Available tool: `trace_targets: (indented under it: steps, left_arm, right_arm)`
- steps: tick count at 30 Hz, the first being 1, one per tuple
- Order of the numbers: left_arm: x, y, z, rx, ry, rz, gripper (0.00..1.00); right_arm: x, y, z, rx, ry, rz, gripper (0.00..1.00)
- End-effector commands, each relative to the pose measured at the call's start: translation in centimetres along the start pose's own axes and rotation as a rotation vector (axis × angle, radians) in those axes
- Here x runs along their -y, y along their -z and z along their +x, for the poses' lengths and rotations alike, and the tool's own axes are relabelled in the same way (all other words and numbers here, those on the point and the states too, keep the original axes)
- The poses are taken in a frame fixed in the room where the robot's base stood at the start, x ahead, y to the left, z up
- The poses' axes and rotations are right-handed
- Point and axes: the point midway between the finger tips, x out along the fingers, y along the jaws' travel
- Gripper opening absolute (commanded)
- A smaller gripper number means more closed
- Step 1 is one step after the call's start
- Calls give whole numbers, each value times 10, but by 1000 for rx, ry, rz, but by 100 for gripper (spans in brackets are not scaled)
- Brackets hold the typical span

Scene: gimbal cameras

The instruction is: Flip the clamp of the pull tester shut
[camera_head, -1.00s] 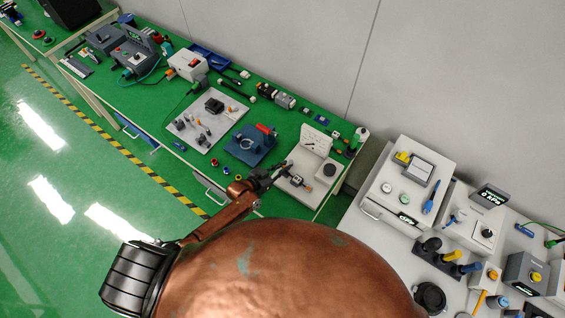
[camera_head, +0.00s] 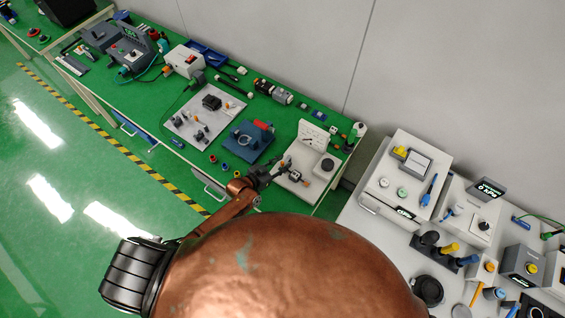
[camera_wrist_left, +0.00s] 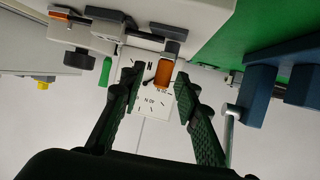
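The pull tester is a white device on the green bench, with a white base (camera_head: 318,187) and an upright white scale panel (camera_head: 312,134). In the left wrist view its panel (camera_wrist_left: 150,98) shows a dial marked in N. A clamp with an orange grip (camera_wrist_left: 163,75) and a grey block (camera_wrist_left: 168,32) shows there in front of the panel. My left gripper (camera_head: 279,168) is at the tester's left side in the head view. In the wrist view its fingers (camera_wrist_left: 158,92) are open, with the orange grip between and beyond them; no contact is clear. My right gripper is not in view.
A blue fixture (camera_head: 247,146) with a red handle stands left of the tester, close to my gripper. It also shows in the wrist view (camera_wrist_left: 262,95). A white plate with several parts (camera_head: 185,130) lies farther left. A grey table (camera_head: 375,215) with instruments stands to the right.

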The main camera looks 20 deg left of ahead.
Motion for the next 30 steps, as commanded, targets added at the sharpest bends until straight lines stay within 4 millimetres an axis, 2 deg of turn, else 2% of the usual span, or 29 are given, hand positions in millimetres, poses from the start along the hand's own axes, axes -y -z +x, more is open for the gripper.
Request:
trace_targets:
  steps: [5,12,18,24,30]
  left_arm:
    - [0,-2,-21,2,1,-1,30]
    - [1,-2,-72,2,1,1,30]
    - [1,-1,-105,1,1,1,30]
    - [1,0,-118,-1,0,1,30]
    - [1,0,-119,-1,0,0,30]
  right_arm:
    - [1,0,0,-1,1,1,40]
    - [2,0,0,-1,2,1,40]
    - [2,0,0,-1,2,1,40]
    - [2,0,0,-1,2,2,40]
    - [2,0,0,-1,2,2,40]
